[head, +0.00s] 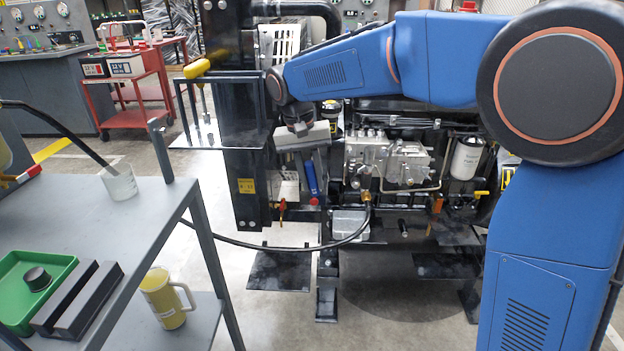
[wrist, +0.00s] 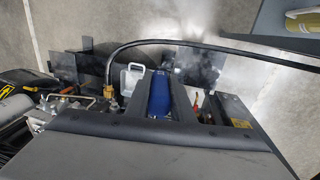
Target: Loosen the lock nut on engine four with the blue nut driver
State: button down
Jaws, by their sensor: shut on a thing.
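The blue nut driver (head: 311,179) is held nearly upright in my gripper (head: 309,168), with its blue handle showing below the jaws. In the wrist view, the blue handle (wrist: 158,96) lies between the two dark fingers of my gripper (wrist: 159,80). The engine (head: 400,160) stands behind and to the right of the driver in the head view. My gripper is at the engine's left end, beside the black upright frame. I cannot make out the lock nut, nor whether the driver's tip touches anything.
A black post (head: 243,150) with a small shelf (head: 222,137) stands just left of my gripper. A black hose (head: 290,247) runs to a brass fitting (head: 367,197). A grey bench (head: 130,215) at left holds a beaker (head: 119,183) and a green tray (head: 17,305).

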jog(key=shift+s, duration=0.8)
jog(key=s, duration=0.7)
jog(key=shift+a, duration=0.15)
dwell(0.4)
